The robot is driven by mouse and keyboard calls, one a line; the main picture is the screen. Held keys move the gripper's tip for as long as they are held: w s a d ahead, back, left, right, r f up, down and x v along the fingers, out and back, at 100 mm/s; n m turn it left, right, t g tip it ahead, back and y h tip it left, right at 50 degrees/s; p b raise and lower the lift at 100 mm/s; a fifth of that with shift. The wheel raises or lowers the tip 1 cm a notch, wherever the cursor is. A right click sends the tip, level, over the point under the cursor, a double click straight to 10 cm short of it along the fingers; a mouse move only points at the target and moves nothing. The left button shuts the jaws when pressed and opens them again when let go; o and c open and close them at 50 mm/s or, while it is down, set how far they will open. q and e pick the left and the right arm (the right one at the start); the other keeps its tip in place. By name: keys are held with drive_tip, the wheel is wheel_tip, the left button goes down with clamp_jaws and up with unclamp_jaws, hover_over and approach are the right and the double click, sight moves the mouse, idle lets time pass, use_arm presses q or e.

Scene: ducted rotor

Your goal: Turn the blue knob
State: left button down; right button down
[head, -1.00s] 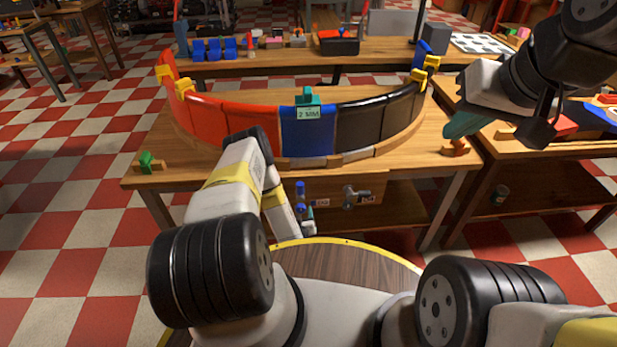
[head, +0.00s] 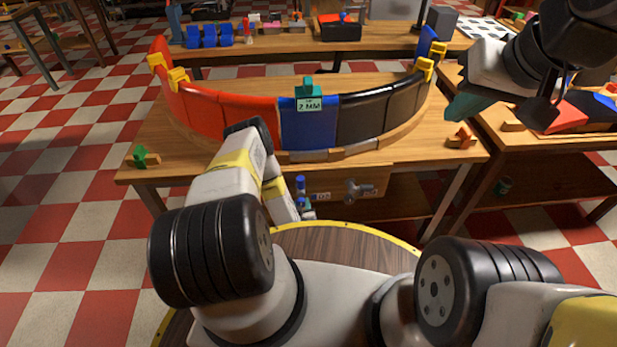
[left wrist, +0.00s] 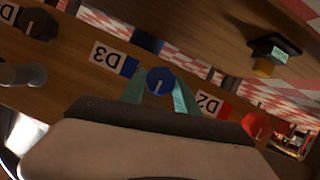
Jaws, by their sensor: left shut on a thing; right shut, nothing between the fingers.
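The blue knob (left wrist: 160,80) is round with a pale line on its face, on the wooden front panel (left wrist: 75,62) between labels D3 (left wrist: 108,57) and D2 (left wrist: 209,103). In the left wrist view my left gripper (left wrist: 160,88) has its teal fingers on either side of the knob, shut on it. In the head view my left arm reaches down to the table's front, and its fingertips are mostly hidden. My right gripper (head: 465,106) is shut and empty above the table's right side.
A red knob (left wrist: 255,124) and a dark knob (left wrist: 38,25) flank the blue one. A curved ring of red, blue and black panels (head: 308,124) stands on the table. A grey handle (head: 358,189) juts from the table front. Yellow clamps (head: 178,79) grip the ring.

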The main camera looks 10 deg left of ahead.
idle(0.3)
use_arm(q)
drive_tip(key=n+t+h, duration=0.1)
drive_tip(key=n, duration=0.3)
drive_tip(key=n+t+h, duration=0.2)
drive_tip(key=n, duration=0.2)
drive_tip(key=n+t+h, duration=0.1)
drive_tip(key=n, duration=0.2)
drive_tip(key=shift+s+a+f+n+t, duration=0.15)
drive_tip(key=shift+a+f+n+t, duration=0.15)
drive_tip(key=shift+a+f+n, duration=0.1)
drive_tip(key=shift+d+h, duration=0.1)
drive_tip(key=shift+h, duration=0.2)
idle(0.3)
drive_tip(key=c, duration=0.9)
unclamp_jaws()
